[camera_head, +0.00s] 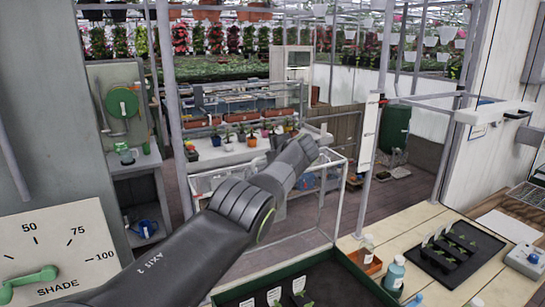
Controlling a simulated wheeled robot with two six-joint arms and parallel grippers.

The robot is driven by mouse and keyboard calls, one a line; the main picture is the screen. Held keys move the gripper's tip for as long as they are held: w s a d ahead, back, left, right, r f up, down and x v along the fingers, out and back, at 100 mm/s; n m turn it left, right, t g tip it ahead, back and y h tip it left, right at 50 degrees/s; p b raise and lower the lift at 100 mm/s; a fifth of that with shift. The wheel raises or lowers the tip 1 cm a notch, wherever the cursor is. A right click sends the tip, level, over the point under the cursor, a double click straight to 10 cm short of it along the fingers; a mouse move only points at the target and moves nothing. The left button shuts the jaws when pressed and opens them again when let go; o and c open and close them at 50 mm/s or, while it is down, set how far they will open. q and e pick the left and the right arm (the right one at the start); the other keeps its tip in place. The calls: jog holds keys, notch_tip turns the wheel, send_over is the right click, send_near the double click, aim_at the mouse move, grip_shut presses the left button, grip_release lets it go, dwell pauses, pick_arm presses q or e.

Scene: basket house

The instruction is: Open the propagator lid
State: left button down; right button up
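A dark tray with a green rim (370,277), which looks like the propagator base, is cut off by the bottom edge. White labels and small seedlings stand in it. A clear, pale-edged frame (341,203) rises behind the tray and looks like its lid standing raised; its left part is behind my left arm. My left arm crosses from the lower left, and its far end, with the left gripper (312,149), is near the frame's top edge. The fingers cannot be made out, nor whether they touch the frame. My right gripper is not in view.
A wooden bench to the right holds an orange pot with a bottle (366,255), a blue-green bottle (395,274) and a black seedling tray (455,252). A shade dial (62,250) is at the lower left. A metal post (376,125) stands right of the frame.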

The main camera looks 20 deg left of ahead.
pick_arm(q)
jog(key=shift+f, duration=0.1)
jog(key=c, duration=1.5)
grip_release()
jog(key=shift+c, duration=0.2)
jog(key=shift+d, duration=0.1)
